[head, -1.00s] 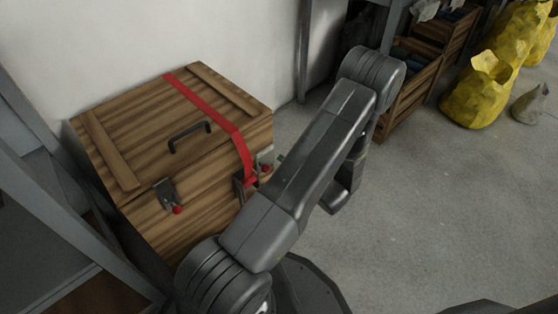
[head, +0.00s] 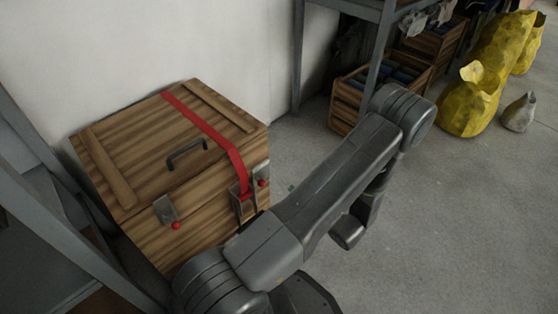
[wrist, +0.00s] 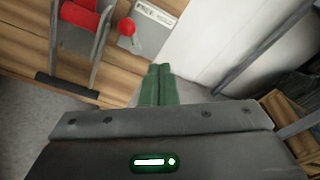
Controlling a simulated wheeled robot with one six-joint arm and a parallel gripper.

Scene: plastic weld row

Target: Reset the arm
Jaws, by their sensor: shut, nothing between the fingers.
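My gripper shows in the wrist view as two green fingers (wrist: 157,86) pressed together, with nothing between them.
A red strap (head: 205,128) crosses the lid. Metal latches with red knobs (head: 176,226) sit on the front. Grey shelf posts (head: 300,60) stand behind, with a wooden crate (head: 345,98) right of them. Yellow sacks (head: 468,105) stand at the back right.

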